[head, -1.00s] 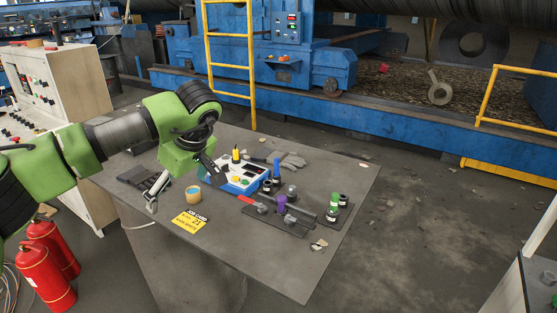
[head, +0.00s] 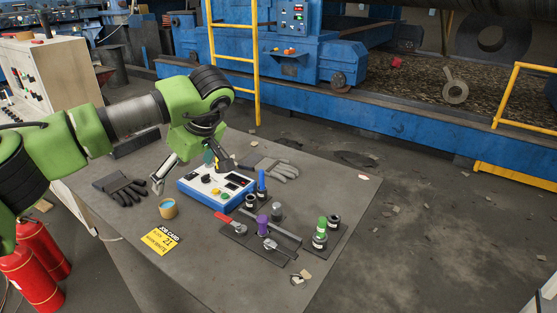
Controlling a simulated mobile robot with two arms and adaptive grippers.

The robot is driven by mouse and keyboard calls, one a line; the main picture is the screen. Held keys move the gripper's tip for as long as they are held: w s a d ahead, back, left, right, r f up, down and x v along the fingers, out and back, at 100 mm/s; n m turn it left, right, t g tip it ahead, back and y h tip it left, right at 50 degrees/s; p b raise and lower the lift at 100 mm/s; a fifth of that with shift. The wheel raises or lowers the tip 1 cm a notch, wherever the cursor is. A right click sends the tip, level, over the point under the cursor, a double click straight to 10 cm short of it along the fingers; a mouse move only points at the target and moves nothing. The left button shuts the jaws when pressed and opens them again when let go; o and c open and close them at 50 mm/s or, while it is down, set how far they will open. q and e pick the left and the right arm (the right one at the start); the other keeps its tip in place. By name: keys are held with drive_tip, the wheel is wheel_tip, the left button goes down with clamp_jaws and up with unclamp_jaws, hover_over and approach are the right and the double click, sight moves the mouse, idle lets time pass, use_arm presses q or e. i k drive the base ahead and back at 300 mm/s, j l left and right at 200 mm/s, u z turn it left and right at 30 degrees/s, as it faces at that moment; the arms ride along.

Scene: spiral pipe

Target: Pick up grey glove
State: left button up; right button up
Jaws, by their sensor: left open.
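The grey glove (head: 275,167) lies flat near the far edge of the table, behind the blue and white control box. A darker pair of gloves (head: 121,188) lies at the left of the table. My left gripper (head: 192,172) hangs over the table with its fingers spread wide and nothing held. It is left of the grey glove, around the back left of the control box and apart from the glove. My right gripper is not in view.
The control box (head: 215,187) sits mid-table. A small tub (head: 168,209) and a yellow job card (head: 160,239) lie at the left front.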

sight(276, 168)
drive_tip(key=i+l, duration=1.1)
drive_tip(key=i, duration=0.15)
